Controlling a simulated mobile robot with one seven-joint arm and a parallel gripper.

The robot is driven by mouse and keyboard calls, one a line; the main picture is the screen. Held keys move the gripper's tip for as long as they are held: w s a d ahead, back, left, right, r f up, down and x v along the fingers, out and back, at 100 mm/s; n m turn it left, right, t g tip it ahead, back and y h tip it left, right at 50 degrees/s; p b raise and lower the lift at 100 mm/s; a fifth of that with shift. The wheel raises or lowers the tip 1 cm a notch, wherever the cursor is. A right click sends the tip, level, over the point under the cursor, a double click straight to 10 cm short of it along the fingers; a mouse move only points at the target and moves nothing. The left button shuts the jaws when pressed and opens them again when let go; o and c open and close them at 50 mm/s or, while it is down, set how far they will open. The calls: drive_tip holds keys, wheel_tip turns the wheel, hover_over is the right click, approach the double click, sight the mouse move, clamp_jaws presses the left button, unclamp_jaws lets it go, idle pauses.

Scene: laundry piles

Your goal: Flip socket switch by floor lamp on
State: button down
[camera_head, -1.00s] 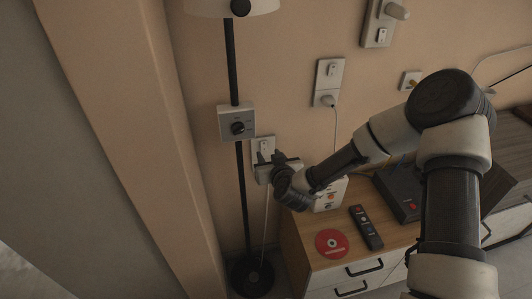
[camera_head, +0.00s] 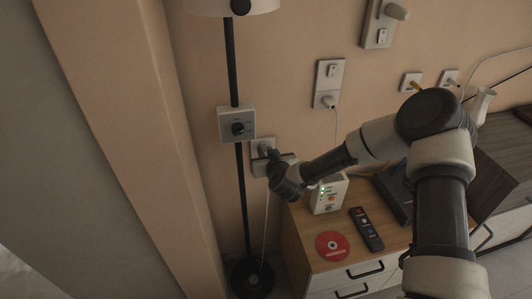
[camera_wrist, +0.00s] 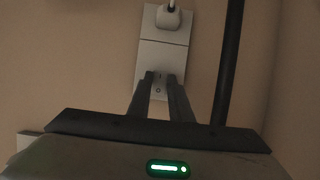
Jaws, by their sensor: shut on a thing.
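The floor lamp (camera_head: 229,65) has a black pole, a pale shade (camera_head: 225,5) at the top edge and a round black base. The socket plate (camera_head: 259,142) is on the wall just right of the pole. In the wrist view the plate (camera_wrist: 161,55) shows a white plug (camera_wrist: 168,18) at one end and the switch (camera_wrist: 158,88), with small marks, at the other. My gripper (camera_head: 272,155) is at the plate and partly hides it. In the wrist view my gripper (camera_wrist: 160,77) has a fingertip on each side of the switch. The switch's exact position is unclear.
A dial box (camera_head: 237,124) is at the pole, just above the socket. Another socket plate (camera_head: 328,84) is higher on the wall. A cabinet to the right holds a white box with green lights (camera_head: 329,193), a remote (camera_head: 366,228) and a red disc (camera_head: 332,245).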

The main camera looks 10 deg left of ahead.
drive_tip(key=f+b, duration=0.1)
drive_tip(key=b, duration=0.3)
drive_tip(key=shift+f+t, duration=0.2)
drive_tip(key=shift+t, duration=0.2)
drive_tip(key=b, duration=0.3)
drive_tip(key=shift+f+t+y, duration=0.1)
drive_tip(key=shift+t+y, duration=0.3)
drive_tip(key=shift+r+t+b, duration=0.2)
drive_tip(key=shift+t+b, duration=0.2)
drive_tip(key=shift+b, duration=0.45)
drive_tip(key=shift+r, duration=0.2)
drive_tip(key=c, duration=1.6)
unclamp_jaws()
drive_tip(key=v, duration=0.5)
drive_tip(key=p+v, duration=0.1)
drive_tip(key=v, duration=0.5)
drive_tip(key=p+v, duration=0.1)
drive_tip(key=v, duration=0.5)
drive_tip(key=shift+s+d+f, duration=0.15)
drive_tip(key=shift+d+f, duration=0.1)
